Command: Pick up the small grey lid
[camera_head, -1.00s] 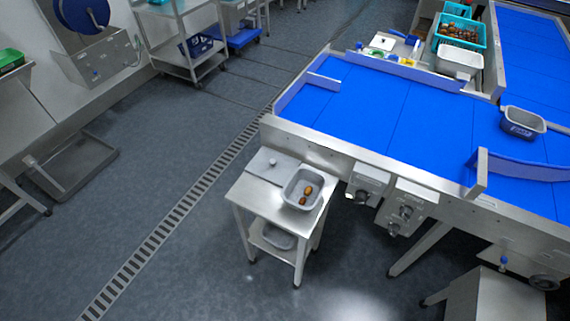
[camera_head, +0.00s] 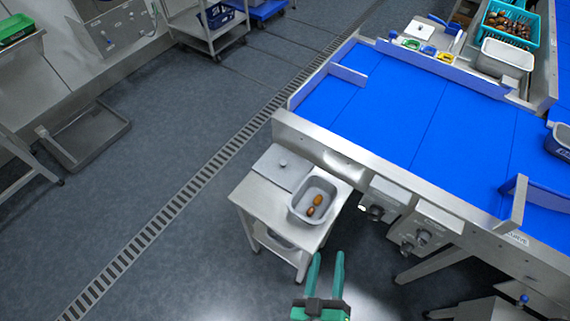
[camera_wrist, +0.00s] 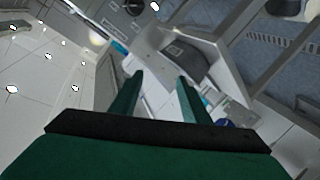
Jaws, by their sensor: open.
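The small grey lid (camera_head: 282,167) lies flat on the left part of a small steel side table (camera_head: 262,204) in the head view, with a small knob in its middle. Beside it on the right stands a grey tub (camera_head: 302,205) holding a few brown dates (camera_head: 314,205). My gripper (camera_head: 327,258), with green fingers, is at the bottom of the head view, nearer than the table. Its fingers are apart with nothing between them. In the wrist view my gripper (camera_wrist: 161,82) is also open and empty, and I cannot make out the lid there.
A blue conveyor belt (camera_head: 395,100) with a steel frame runs behind and right of the side table, with control boxes (camera_head: 385,194) on its side. A floor drain (camera_head: 190,186) crosses the open grey floor at left. A teal crate (camera_head: 510,22) stands at top right.

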